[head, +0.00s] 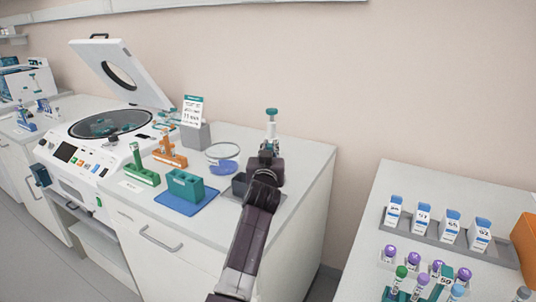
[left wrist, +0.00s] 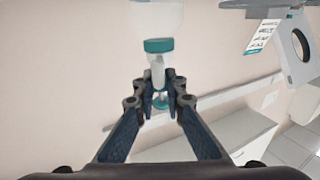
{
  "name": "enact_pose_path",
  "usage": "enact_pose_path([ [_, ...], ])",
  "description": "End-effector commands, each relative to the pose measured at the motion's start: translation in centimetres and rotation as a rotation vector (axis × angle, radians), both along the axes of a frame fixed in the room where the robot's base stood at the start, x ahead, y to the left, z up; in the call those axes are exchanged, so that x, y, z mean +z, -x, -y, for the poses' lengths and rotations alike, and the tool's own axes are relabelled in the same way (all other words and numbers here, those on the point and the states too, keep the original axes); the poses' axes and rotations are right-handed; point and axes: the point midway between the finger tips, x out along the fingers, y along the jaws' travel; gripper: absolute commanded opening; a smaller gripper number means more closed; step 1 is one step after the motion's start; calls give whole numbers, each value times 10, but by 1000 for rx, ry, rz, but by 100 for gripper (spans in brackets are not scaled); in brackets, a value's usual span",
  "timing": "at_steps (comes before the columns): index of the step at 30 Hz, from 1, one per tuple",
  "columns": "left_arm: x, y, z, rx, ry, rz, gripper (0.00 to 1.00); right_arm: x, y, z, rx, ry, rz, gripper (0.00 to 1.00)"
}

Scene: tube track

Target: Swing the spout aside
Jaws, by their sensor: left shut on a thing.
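A dispenser with a teal top (head: 271,113) and a white upper body stands at the back right of the white bench. My left gripper (head: 268,154) is in front of it and hides its lower part. In the left wrist view, which is upside down, the dispenser's teal collar (left wrist: 159,45) joins a pale bottle (left wrist: 157,16). My left gripper (left wrist: 161,82) is shut on the dispenser's narrow white part (left wrist: 157,70). I cannot clearly tell the spout from the white body. My right gripper is not in view.
A grey tray (head: 283,198) lies below my left wrist. A clear round dish (head: 224,151), a sign (head: 193,111), a teal block (head: 186,184) and green and orange holders are left of it. An open centrifuge (head: 105,124) stands further left. Another bench with vials is at right.

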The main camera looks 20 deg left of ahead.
Motion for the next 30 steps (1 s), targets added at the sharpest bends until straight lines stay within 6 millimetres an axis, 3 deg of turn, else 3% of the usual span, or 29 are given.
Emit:
enact_pose_path([
  [6, 1, 0, 1, -2, 1, 0, 0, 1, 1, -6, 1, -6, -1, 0],
  [7, 1, 0, 1, -2, 2, 0, 12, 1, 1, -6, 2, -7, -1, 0],
  [12, 0, 0, 1, -2, 2, 0, 29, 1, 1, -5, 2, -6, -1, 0],
  [22, 5, 0, 1, -2, 2, 1, 29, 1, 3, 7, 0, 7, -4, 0],
  [30, 51, 0, 1, -2, 2, 5, 29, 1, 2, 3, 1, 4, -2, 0],
])
